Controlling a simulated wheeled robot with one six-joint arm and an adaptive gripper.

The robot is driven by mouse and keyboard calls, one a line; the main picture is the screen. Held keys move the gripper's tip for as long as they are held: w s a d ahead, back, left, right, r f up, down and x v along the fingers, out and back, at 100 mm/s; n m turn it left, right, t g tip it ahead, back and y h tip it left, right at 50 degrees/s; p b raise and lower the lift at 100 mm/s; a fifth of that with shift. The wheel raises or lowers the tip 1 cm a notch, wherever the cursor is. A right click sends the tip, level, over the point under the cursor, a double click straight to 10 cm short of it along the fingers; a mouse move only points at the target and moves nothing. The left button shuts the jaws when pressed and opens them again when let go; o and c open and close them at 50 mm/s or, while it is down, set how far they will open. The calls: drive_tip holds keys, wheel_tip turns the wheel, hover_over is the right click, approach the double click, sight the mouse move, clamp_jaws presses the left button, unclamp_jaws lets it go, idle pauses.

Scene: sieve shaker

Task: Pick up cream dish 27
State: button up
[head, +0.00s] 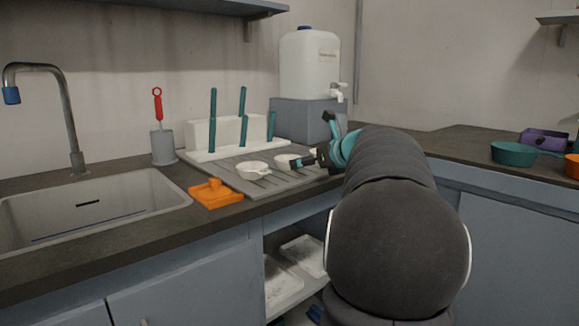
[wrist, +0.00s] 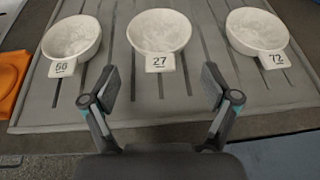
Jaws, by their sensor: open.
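The cream dish 27 (wrist: 159,32) is a round, shallow white dish with a flat tab marked 27, in the middle of the wrist view. It stands upright on the grey grooved drainboard (wrist: 62,118), its tab toward me. My gripper (wrist: 160,82) is open and empty, its two fingers apart on either side of the tab's line, in front of the dish. I cannot tell exactly how close the fingertips are. In the head view, dish 27 (head: 284,161) is partly hidden behind my gripper (head: 311,158).
Similar dishes marked 56 (wrist: 70,38) and 72 (wrist: 257,29) stand to the left and right on the drainboard. An orange object (head: 215,193) lies at its left edge. A white rack with teal posts (head: 228,134) stands behind, and a sink (head: 90,205) is at left.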

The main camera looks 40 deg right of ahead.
drive_tip(key=x, duration=0.4)
drive_tip(key=shift+w+f, duration=0.1)
clamp_jaws()
